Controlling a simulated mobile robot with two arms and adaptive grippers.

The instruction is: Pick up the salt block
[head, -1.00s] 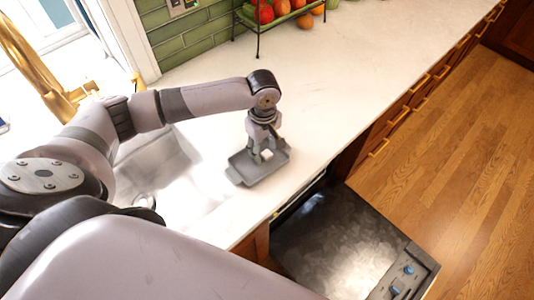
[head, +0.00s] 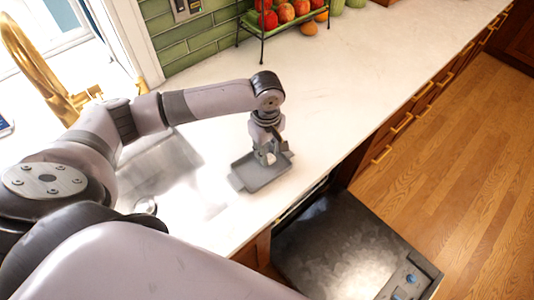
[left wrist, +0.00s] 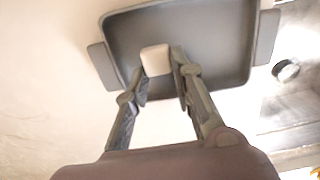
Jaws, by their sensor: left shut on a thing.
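The salt block is a small white block (left wrist: 155,60) between my left fingertips in the left wrist view, and it shows as a pale patch (head: 270,158) in the head view. My left gripper (head: 268,152) is shut on it, just above or in a grey tray (head: 262,179) with handles at its ends. The tray also shows in the left wrist view (left wrist: 215,50). I cannot tell whether the block is clear of the tray's floor. My right gripper is not in view.
The tray stands on a white counter (head: 350,80), beside a sink (head: 160,165). A dishwasher door (head: 340,250) hangs open below the counter edge. A rack of fruit (head: 285,15) stands at the back. The counter right of the tray is clear.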

